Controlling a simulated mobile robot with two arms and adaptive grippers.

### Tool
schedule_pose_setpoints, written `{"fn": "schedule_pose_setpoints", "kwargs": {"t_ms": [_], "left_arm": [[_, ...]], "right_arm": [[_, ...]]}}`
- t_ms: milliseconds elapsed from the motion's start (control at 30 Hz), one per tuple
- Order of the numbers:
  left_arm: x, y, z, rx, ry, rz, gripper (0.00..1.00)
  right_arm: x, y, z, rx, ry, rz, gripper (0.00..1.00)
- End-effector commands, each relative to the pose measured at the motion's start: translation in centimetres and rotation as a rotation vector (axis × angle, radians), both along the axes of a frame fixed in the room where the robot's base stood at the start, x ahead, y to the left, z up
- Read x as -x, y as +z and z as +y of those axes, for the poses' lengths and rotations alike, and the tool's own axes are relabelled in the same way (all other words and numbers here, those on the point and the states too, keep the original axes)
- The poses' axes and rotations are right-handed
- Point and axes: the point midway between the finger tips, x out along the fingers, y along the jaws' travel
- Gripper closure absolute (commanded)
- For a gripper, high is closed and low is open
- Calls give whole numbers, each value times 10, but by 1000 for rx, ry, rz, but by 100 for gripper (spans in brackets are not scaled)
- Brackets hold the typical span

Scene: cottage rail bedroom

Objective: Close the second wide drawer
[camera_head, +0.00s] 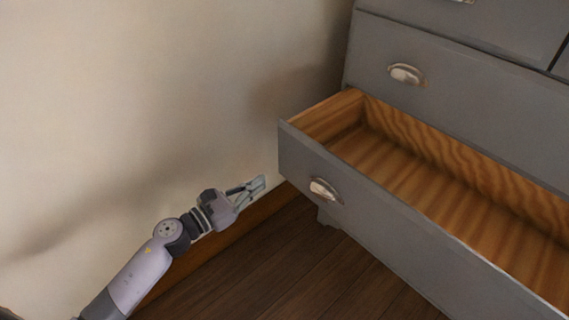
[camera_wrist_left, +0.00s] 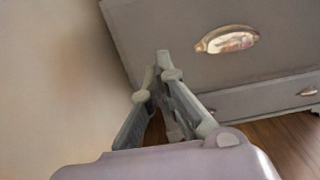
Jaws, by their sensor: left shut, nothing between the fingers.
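The wide drawer (camera_head: 388,215) low on the grey dresser stands pulled out, and its wooden inside is empty where it shows. A cup handle (camera_head: 325,190) is on the left part of its front. My left gripper (camera_head: 262,183) is shut and empty, to the left of the drawer's front left corner and apart from the handle in the head view. In the left wrist view the shut fingertips (camera_wrist_left: 162,56) show before a grey drawer front (camera_wrist_left: 180,30) with a cup handle (camera_wrist_left: 228,39). I cannot tell the exact gap to the front. My right gripper is not in view.
A closed drawer (camera_head: 455,95) with a cup handle is directly above the open one. A plain wall (camera_head: 130,110) with a wooden baseboard (camera_head: 225,245) runs along the left, close to my left arm. The dark wooden floor (camera_head: 290,270) in front is clear where it shows.

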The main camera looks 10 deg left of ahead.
Motion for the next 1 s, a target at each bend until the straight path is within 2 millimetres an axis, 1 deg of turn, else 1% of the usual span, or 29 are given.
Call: {"fn": "schedule_pose_setpoints", "kwargs": {"t_ms": [33, 300, 500, 700, 1000], "left_arm": [[-11, 3, -6, 3, 1, -3, 100], [-58, 2, -38, 4, 3, 1, 100], [-81, 0, -54, 6, 2, 3, 100], [-88, 0, -59, 5, 2, 3, 100], [-89, -1, -59, 4, 3, 4, 100]], "right_arm": [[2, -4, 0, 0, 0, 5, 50], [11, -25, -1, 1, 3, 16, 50], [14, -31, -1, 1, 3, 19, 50], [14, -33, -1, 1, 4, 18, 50], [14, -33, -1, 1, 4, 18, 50]]}}
